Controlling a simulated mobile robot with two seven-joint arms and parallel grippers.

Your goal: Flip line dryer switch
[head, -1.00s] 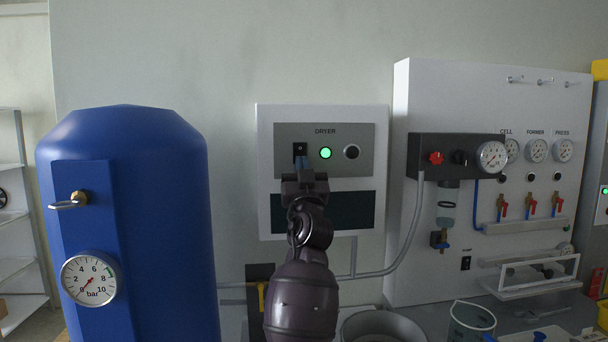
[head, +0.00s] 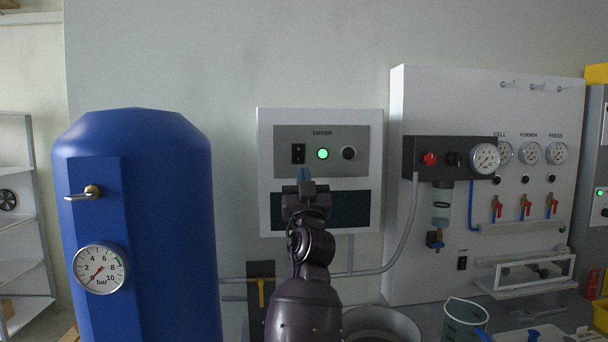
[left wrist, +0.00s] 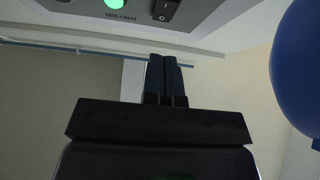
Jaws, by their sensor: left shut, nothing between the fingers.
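The dryer box (head: 264,215) hangs on the wall, with a grey panel labelled DRYER. Its black rocker switch (head: 298,153) sits at the left of the panel, beside a lit green lamp (head: 322,154) and a black round knob (head: 348,153). In the left wrist view the switch (left wrist: 165,9) and the green lamp (left wrist: 114,3) show at the top edge. My left gripper (head: 304,175) is shut and empty, its blue fingertips just below the switch and apart from it in the head view. The closed fingers also show in the left wrist view (left wrist: 164,75). My right gripper is not in view.
A large blue tank (head: 170,220) with a gauge (head: 101,269) stands at the left. A white panel (head: 425,100) with gauges and red-handled valves stands at the right. Below are a grey round bin (head: 385,322) and a yellow-handled valve (head: 261,291).

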